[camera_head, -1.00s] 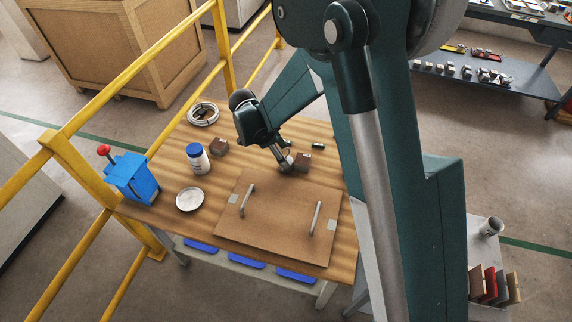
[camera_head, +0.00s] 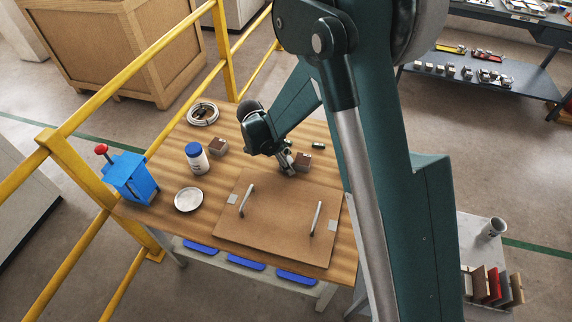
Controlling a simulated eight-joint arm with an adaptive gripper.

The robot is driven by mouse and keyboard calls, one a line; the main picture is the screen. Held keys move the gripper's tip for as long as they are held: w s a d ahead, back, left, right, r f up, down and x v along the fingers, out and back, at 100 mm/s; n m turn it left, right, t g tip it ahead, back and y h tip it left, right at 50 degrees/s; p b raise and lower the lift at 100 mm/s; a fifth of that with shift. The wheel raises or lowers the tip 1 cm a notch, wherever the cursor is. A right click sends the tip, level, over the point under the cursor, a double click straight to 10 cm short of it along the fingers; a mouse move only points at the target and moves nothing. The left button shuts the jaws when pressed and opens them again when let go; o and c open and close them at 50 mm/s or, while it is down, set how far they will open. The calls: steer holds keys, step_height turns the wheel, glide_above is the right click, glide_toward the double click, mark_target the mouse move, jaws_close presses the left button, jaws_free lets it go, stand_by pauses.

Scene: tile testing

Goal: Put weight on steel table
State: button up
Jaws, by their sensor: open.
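Two small brown, block-like objects stand on the wooden table (camera_head: 160,205). One block (camera_head: 304,162) is right beside my gripper, and the other block (camera_head: 218,146) is near the blue-lidded jar. Either may be the weight; I cannot tell which. My gripper (camera_head: 289,168) is open, low over the table at the left side of the nearer block. I cannot tell whether it touches the block. A grey table (camera_head: 472,236), likely the steel one, stands at the right, partly hidden by my arm.
A brown board with two handles (camera_head: 275,215) lies in front of my gripper. A white jar (camera_head: 197,158), a round white dish (camera_head: 188,200), a cable coil (camera_head: 203,114) and a blue device (camera_head: 132,178) stand around. The grey table bears a metal cup (camera_head: 494,228) and several upright tiles (camera_head: 492,285). Yellow railing (camera_head: 95,100) runs along the left.

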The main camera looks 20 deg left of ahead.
jaws_close()
stand_by(0.3)
steer(key=shift+r, duration=0.1)
steer(key=shift+r+p, duration=1.1)
steer(key=shift+r, duration=3.85)
